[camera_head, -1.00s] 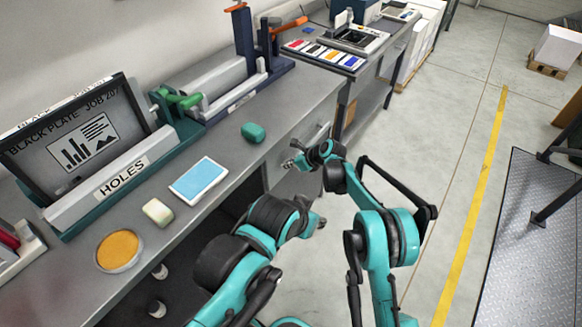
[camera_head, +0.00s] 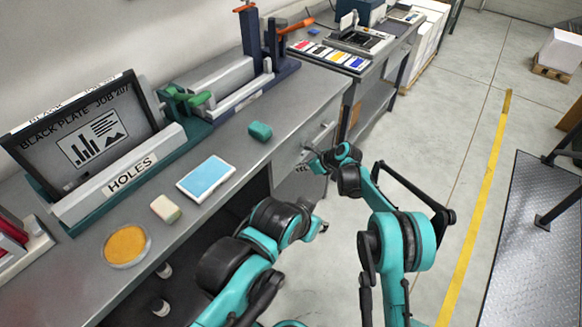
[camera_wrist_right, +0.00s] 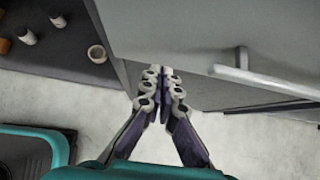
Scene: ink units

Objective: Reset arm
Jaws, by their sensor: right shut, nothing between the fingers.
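My right gripper (camera_head: 312,166) is in front of the grey bench's drawer side in the head view, apart from the tabletop objects. In the right wrist view its fingers (camera_wrist_right: 163,78) are together with nothing between them, below a grey drawer front (camera_wrist_right: 200,30) with a light bar handle (camera_wrist_right: 270,82). My left gripper (camera_head: 321,227) is small and partly turned away, in front of the bench and lower than the right one; its fingers are too unclear to judge.
The grey bench (camera_head: 225,145) carries a black plate (camera_head: 85,140), a teal block (camera_head: 260,131), a blue pad (camera_head: 206,178), a pale block (camera_head: 166,208) and a round orange dish (camera_head: 127,246). Open floor (camera_head: 455,150) with a yellow line lies to the right.

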